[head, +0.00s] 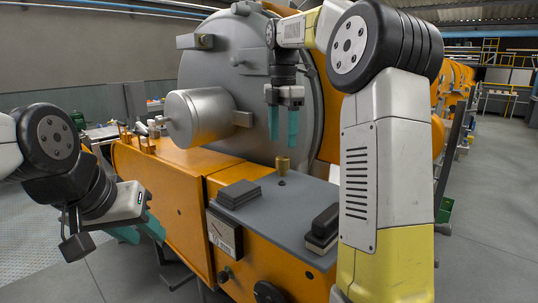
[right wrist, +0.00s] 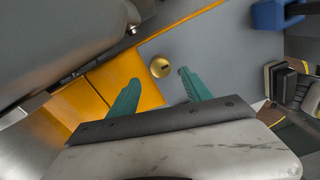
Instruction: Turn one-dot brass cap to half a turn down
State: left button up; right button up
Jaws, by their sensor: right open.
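A small brass cap (head: 283,164) stands upright on the grey top of the orange machine. In the right wrist view the brass cap (right wrist: 160,67) is seen from above, round, with a short dark mark on its top. I cannot make out a dot on it. My right gripper (head: 283,124) is open and empty, fingers pointing down, above the cap and apart from it. In the right wrist view its teal fingertips (right wrist: 157,76) are spread to either side of the cap. My left gripper (head: 142,235) is open and empty at the lower left, beside the orange machine.
The grey top (head: 272,203) also bears a dark flat block (head: 239,194) and a black-topped block (head: 322,228). A grey cylinder (head: 200,115) and large round grey door (head: 235,70) stand behind. Small brass pieces (head: 145,143) stand on the orange ledge at left.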

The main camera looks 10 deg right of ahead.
aim_at(282, 156)
notch_tip(282, 156, down, 7)
jog(key=shift+f, duration=0.2)
dwell(0.3)
grip_shut()
